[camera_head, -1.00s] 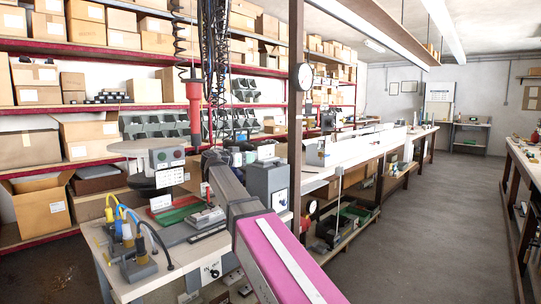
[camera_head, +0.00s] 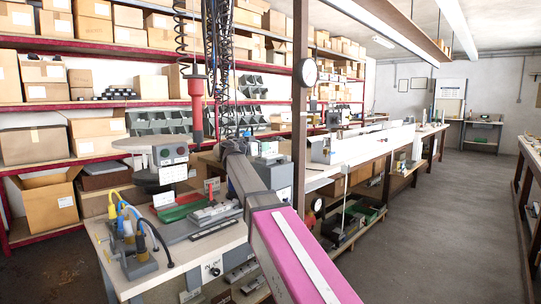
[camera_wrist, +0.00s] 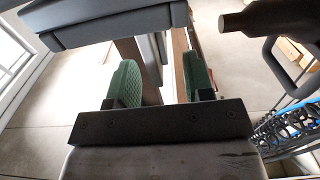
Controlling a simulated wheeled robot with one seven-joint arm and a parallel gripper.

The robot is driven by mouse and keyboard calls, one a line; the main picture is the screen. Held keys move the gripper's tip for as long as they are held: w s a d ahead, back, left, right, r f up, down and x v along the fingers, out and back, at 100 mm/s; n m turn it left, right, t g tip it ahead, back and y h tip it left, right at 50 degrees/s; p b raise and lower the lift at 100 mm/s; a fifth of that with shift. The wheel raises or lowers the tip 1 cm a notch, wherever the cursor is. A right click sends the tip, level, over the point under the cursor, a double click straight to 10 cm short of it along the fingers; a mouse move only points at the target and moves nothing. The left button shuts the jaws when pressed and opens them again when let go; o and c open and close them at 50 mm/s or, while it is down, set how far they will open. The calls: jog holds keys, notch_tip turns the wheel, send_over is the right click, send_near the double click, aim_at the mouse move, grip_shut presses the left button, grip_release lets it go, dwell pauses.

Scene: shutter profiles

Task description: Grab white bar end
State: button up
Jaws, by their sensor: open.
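A long white bar (camera_head: 372,143) lies along the far workbench in the head view, running away to the right. Its near end is beside a grey device (camera_head: 322,150). My gripper shows in the wrist view (camera_wrist: 163,82), with two green-padded fingers set apart. No white bar is seen between the fingers; a brown strip and grey floor show behind them. In the head view my pink and grey arm reaches over the near bench, and my gripper cannot be made out there.
A brown post (camera_head: 299,120) stands between bench and aisle. The floor aisle (camera_head: 430,220) at right is clear. Shelves of boxes line the back.

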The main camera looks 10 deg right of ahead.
aim_at(266, 156)
jog(key=shift+x, duration=1.55)
jog(key=shift+f, duration=0.15)
grip_shut()
